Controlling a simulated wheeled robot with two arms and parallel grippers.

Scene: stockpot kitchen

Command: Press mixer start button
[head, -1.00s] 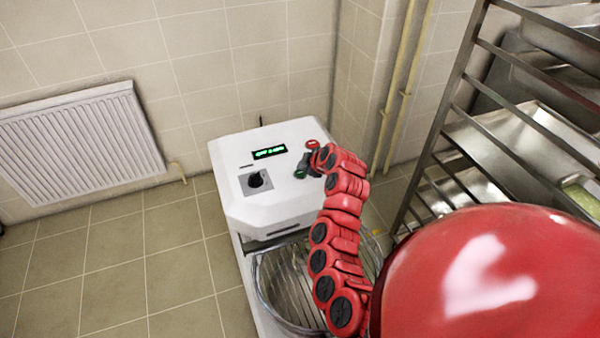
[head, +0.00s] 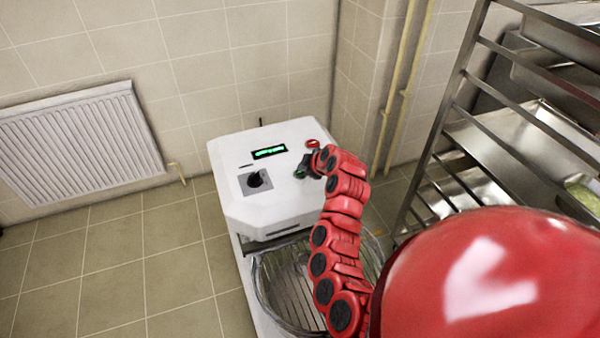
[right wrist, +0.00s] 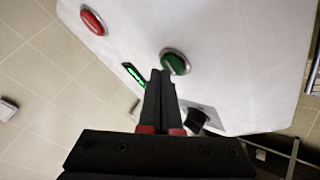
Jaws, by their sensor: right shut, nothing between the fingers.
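The white mixer (head: 225,160) stands against the tiled wall in the head view. Its top has a green-lit display (head: 269,152), a black knob (head: 256,180), a red button (head: 312,143) and a green button (head: 300,174). In the right wrist view the green button (right wrist: 175,62) lies just beyond my fingertips, and the red button (right wrist: 93,21) is farther up left. My right gripper (head: 304,168) is shut and empty; its tips (right wrist: 160,76) are close to the green button. I cannot tell whether they touch it. My left gripper is not in view.
The mixer's wire-guarded bowl (head: 285,285) is below my right arm. A metal rack (head: 455,110) with trays stands at the right, close to the arm. A white radiator (head: 80,135) hangs on the left wall. The floor at left is clear.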

